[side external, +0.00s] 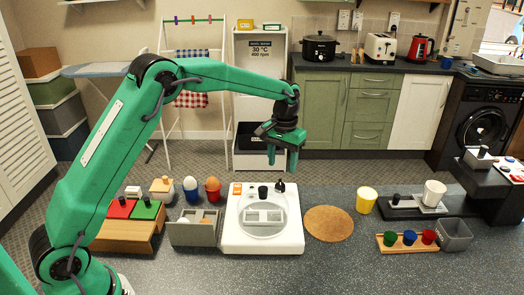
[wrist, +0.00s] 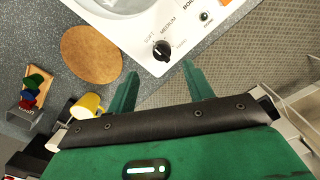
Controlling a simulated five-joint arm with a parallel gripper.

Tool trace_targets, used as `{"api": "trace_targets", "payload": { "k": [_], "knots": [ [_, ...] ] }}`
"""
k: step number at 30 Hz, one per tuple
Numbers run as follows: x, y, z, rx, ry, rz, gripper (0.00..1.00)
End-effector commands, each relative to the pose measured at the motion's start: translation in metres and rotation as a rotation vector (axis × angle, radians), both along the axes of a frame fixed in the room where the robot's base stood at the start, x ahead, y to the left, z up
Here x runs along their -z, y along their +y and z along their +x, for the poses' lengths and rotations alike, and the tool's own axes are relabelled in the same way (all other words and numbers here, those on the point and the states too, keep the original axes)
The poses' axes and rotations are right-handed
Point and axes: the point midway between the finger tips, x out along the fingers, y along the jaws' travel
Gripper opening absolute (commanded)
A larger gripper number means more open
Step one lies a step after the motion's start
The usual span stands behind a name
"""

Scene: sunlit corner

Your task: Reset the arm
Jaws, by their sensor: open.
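My green arm reaches in from the left in the side external view. My gripper (side external: 282,158) hangs fingers down above the back edge of the white cooker (side external: 236,239), clear of it. Its two fingers are apart with nothing between them. In the wrist view my gripper (wrist: 163,82) shows both green fingers spread and empty. The white cooker (wrist: 142,44) with its black knob lies beyond the fingertips there.
A round cork mat (side external: 328,224) and a yellow cup (side external: 366,200) are right of the cooker. A grey bin (side external: 193,234) and egg cups stand left. Small coloured cups on a wooden rack (side external: 388,248) and a grey box (side external: 454,236) are at the right. Air around my gripper is clear.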

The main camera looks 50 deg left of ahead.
Motion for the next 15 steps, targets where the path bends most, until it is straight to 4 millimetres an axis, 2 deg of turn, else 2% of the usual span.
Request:
{"api": "trace_targets", "payload": {
  "k": [11,15],
  "knots": [
    [-0.0021,0.0,-0.0005,0.0,-0.001,0.0,0.52],
    [-0.0086,0.0004,-0.0042,0.003,-0.008,0.0,0.52]
  ]
}}
